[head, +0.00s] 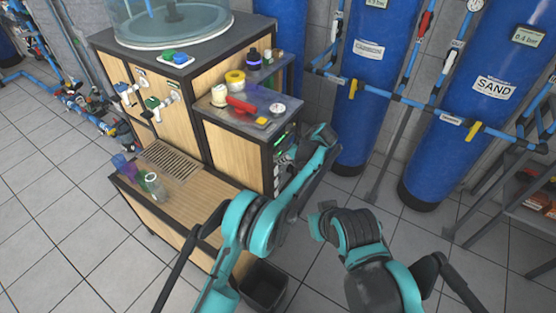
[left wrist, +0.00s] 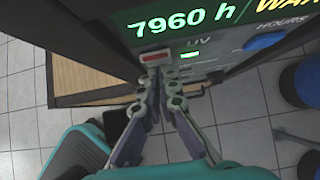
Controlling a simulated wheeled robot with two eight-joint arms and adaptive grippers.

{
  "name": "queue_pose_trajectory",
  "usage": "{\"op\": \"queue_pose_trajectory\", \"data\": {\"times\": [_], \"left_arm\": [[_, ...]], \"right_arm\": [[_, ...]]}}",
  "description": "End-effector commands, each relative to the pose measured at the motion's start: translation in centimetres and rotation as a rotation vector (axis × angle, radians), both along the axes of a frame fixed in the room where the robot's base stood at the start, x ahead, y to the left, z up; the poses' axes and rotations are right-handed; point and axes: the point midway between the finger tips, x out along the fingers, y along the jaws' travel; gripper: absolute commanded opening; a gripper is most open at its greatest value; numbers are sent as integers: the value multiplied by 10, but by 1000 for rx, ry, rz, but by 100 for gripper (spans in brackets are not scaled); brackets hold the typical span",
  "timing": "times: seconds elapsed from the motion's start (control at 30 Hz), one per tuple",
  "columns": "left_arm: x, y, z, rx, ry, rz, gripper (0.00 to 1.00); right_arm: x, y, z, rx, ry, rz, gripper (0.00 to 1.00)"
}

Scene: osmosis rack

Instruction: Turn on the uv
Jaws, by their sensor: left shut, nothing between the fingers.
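The UV control panel (head: 281,150) is on the narrow right side of the wooden cabinet, partly covered by my arm in the head view. In the left wrist view the panel (left wrist: 228,48) shows a green 7960 h readout, a UV label with a small lit green mark, and a red switch (left wrist: 155,57) in a pale frame. My left gripper (left wrist: 157,78) is shut and empty, its fingertips just below the switch; whether they touch it I cannot tell. My left gripper (head: 284,157) is small in the head view. My right arm shows, but its fingers do not.
A blue button (left wrist: 264,41) sits right of the switch. A shelf (head: 262,124) with a red-handled item and containers is above the panel. Glass jars (head: 155,186) stand on the lower bench. A dark bin (head: 263,286) is on the floor; blue tanks (head: 363,70) stand to the right.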

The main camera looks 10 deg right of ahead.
Motion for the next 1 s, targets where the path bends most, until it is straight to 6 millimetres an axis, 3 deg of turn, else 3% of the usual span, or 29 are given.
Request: {"op": "queue_pose_trajectory", "data": {"times": [0.47, 1.0], "left_arm": [[2, 2, 17, 3, -3, 2, 0], [-7, -3, 20, 2, -2, 3, 0]], "right_arm": [[0, 0, 9, 0, 0, 0, 0], [0, 0, 10, 0, 0, 0, 0]]}}
